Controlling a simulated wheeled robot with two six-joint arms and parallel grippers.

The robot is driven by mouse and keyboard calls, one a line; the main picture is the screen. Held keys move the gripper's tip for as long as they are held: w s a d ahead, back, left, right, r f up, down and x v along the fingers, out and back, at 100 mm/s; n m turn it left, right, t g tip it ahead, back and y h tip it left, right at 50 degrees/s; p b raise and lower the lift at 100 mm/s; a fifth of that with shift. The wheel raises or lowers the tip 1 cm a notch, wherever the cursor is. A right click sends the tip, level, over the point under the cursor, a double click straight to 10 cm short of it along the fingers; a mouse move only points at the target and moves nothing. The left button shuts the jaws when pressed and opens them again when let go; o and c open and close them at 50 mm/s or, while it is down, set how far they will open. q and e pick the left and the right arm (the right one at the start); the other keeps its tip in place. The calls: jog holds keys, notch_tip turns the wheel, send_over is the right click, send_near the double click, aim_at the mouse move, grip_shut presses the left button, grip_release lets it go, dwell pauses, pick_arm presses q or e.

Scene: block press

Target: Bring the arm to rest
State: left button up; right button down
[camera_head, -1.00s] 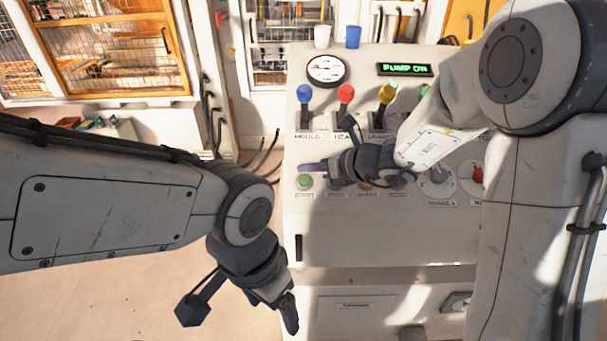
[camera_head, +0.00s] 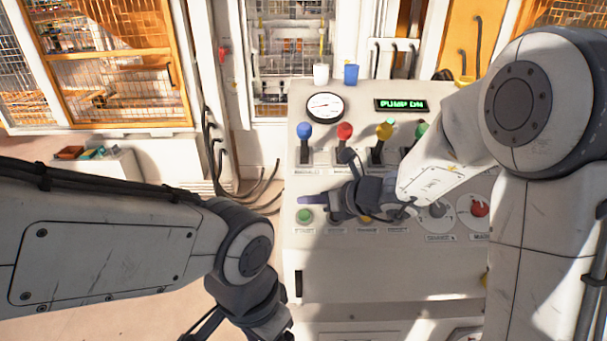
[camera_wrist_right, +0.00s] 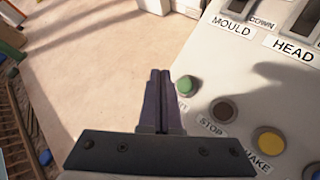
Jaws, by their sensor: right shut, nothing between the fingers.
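My right gripper (camera_head: 308,199) reaches leftward over the lower rows of the control panel (camera_head: 310,270). Its dark fingers are shut together and empty, as the right wrist view (camera_wrist_right: 160,78) shows. The fingertips appear just above the green start button (camera_head: 305,216) in the head view and beside it in the right wrist view (camera_wrist_right: 186,85); I cannot tell their height over the panel. My left arm (camera_head: 110,245) comes in from the left. Its wrist is at the bottom edge, and its fingers are out of the frame.
Blue (camera_head: 305,131), red (camera_head: 345,131), yellow (camera_head: 385,130) and green levers stand behind the right gripper. The display (camera_head: 401,105) reads PUMP ON beside a round gauge (camera_head: 325,106). A white cup (camera_head: 321,73) and a blue cup (camera_head: 351,74) stand at the back.

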jog(key=s+d+f+n+g+h, duration=0.2)
jog(key=s+d+f+n, duration=0.1)
jog(key=s+n, duration=0.35)
jog(key=s+d+f+n+g+h, duration=0.1)
jog(key=s+d+f+n+g, duration=0.2)
jog(key=s+n, duration=0.3)
jog(key=s+d+f+n+h, duration=0.1)
jog(key=s+d+n+h, duration=0.15)
jog(key=d+n, duration=0.5)
jog(key=s+d+f+n+h, duration=0.15)
jog(key=d+n+h, duration=0.25)
jog(key=n, duration=0.6)
jog(key=s+a+f+n+g+y+b, duration=0.1)
jog(key=s+a+n+g+b, duration=0.1)
jog(key=s+a+n+b, duration=0.5)
jog(key=s+a+b, duration=0.1)
jog(key=s+a, duration=0.5)
jog(key=shift+s+a+f+g, duration=0.25)
jog(key=shift+s+a+g, duration=0.05)
jog(key=shift+s+a, duration=0.1)
